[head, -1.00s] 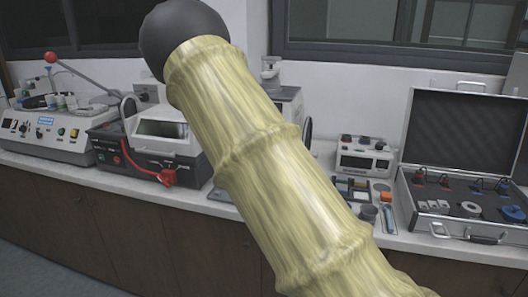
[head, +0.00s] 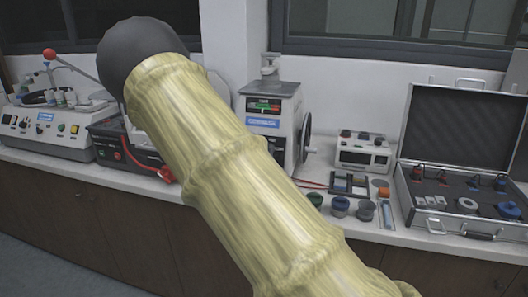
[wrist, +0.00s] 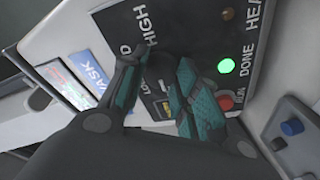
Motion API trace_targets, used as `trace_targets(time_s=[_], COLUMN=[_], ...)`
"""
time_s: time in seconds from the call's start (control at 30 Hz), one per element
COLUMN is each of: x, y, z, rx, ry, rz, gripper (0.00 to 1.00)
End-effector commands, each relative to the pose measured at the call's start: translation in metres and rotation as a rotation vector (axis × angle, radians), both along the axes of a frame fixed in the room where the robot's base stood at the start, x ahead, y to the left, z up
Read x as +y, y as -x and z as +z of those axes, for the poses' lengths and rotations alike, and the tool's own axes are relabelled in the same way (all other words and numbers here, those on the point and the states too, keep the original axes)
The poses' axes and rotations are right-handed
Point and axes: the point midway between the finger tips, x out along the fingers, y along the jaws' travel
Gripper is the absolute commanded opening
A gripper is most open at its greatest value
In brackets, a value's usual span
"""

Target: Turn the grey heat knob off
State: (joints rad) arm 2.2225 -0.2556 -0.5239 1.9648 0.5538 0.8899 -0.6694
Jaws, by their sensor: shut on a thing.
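In the wrist view, my gripper (wrist: 158,78) is at a dark control panel (wrist: 198,38) with its teal-padded fingers shut on the grey heat knob (wrist: 157,68). One finger is on each side of the knob, which is mostly hidden. The word HIGH is printed beside the knob. A lit green lamp (wrist: 224,66) and a red button (wrist: 225,103) sit to the right, by the words DONE and RUN. Where the knob points cannot be told. In the head view my arm hides the gripper and the knob.
In the head view a white press (head: 272,120) with a handwheel stands mid-bench. A white control box (head: 363,153), several small jars and an open case (head: 462,150) are to the right. A white machine (head: 48,125) with a red-knobbed lever stands at the left.

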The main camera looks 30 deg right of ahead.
Motion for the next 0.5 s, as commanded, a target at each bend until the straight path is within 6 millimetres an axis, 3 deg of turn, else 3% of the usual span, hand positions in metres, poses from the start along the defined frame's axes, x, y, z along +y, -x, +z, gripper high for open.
trace_targets(time_s=[0.17,0.2,0.3,0.5], x=[0.0004,0.0004,0.0005,0.0003], y=[-0.0001,-0.0001,-0.0001,-0.0001], z=[-0.0007,-0.0007,-0.0006,-0.0003], rx=[0.0,0.0,0.0,0.0], ry=[-0.001,-0.001,-0.001,-0.001], rz=[0.0,0.0,0.0,0.0], gripper=[0.07,0.34,0.53,0.53])
